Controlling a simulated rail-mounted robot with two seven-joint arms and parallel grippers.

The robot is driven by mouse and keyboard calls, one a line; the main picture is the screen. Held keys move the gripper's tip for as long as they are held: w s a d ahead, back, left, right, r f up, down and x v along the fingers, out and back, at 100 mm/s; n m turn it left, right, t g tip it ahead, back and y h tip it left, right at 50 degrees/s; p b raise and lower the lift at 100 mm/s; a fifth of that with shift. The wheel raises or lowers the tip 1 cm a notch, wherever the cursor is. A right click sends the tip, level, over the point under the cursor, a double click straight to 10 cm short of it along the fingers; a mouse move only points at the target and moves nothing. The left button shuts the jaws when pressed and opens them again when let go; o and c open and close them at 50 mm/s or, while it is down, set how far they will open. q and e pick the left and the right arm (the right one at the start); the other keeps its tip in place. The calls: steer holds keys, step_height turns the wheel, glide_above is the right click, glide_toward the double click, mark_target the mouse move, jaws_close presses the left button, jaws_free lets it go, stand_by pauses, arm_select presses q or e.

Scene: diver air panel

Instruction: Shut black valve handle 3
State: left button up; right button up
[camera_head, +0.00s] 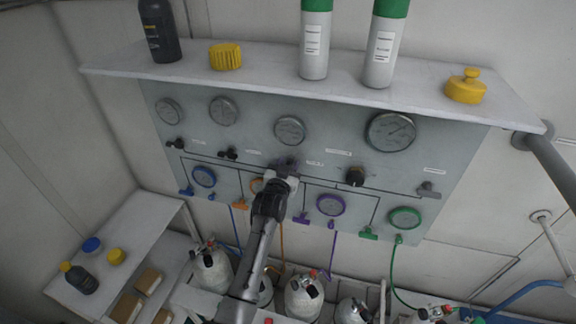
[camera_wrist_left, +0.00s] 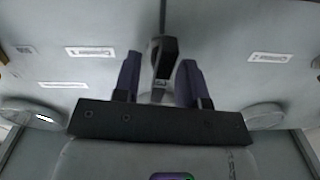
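The grey panel (camera_head: 255,140) carries a row of valves under its gauges. My left gripper (camera_head: 287,168) is up against the panel at the third valve from the left and mostly hides it in the head view. In the left wrist view a black valve handle (camera_wrist_left: 165,58) stands between the two fingers of the left gripper (camera_wrist_left: 159,80). The fingers are apart, with a gap visible on the left side of the handle; contact on the right side is unclear. Other black handles show at left (camera_head: 175,143), beside it (camera_head: 228,154), and right of my gripper (camera_head: 355,176). My right gripper is not in view.
A shelf (camera_head: 270,82) above the panel holds bottles and yellow caps. Coloured valves and hoses line the panel's lower edge. Gas cylinders (camera_head: 304,298) stand below. A grey pipe (camera_head: 553,165) runs at the right.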

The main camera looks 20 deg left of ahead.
arm_select(q)
steer(key=shift+c, duration=0.2)
jaws_close()
stand_by(0.4)
steer(key=m, duration=0.3)
steer(key=shift+d+m, duration=0.1)
steer(key=shift+m, duration=0.3)
steer(key=m, duration=0.4)
steer(key=shift+f+m, duration=0.1)
steer(key=shift+m, duration=0.2)
steer(key=m, duration=0.4)
steer(key=shift+d+p, duration=0.15)
steer(key=shift+p, duration=0.25)
steer(key=shift+f+m, duration=0.2)
steer(key=shift+m, duration=1.6)
